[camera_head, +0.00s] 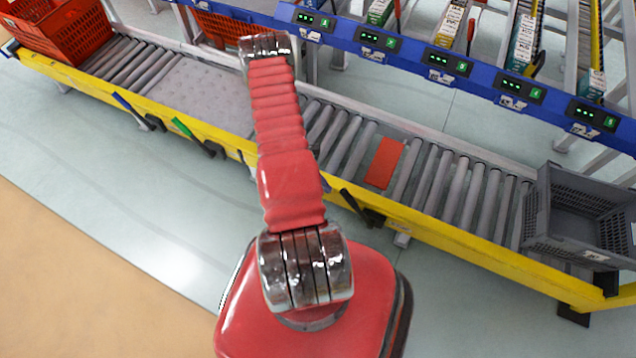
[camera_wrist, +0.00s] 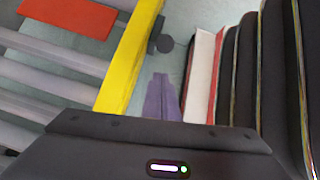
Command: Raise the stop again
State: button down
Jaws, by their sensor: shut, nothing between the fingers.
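The stop seems to be a flat orange-red plate (camera_head: 384,163) between the conveyor rollers; I cannot tell whether it lies level or slightly tilted. It also shows at the top left of the wrist view (camera_wrist: 72,14). A black lever (camera_head: 352,203) sits on the yellow rail in front of the plate. In the wrist view a dark round knob (camera_wrist: 160,44) stands beside the yellow rail. My gripper (camera_wrist: 160,76) is shut and empty, its tips just below this knob in the picture. I see no contact. The head view does not clearly show my gripper.
A yellow rail (camera_head: 455,235) edges the roller conveyor. Blue (camera_head: 131,108) and green (camera_head: 184,130) levers sit farther left. A grey crate (camera_head: 580,235) stands at the right end, a red crate (camera_head: 55,30) at the left. A blue beam with displays (camera_head: 400,48) runs behind.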

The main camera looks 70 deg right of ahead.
jog(key=shift+s+d+r, duration=0.1)
jog(key=shift+s+r, duration=0.15)
jog(key=shift+s, duration=0.35)
jog(key=shift+s+r, duration=0.25)
jog(key=shift+s, duration=0.3)
jog(key=shift+r, duration=0.1)
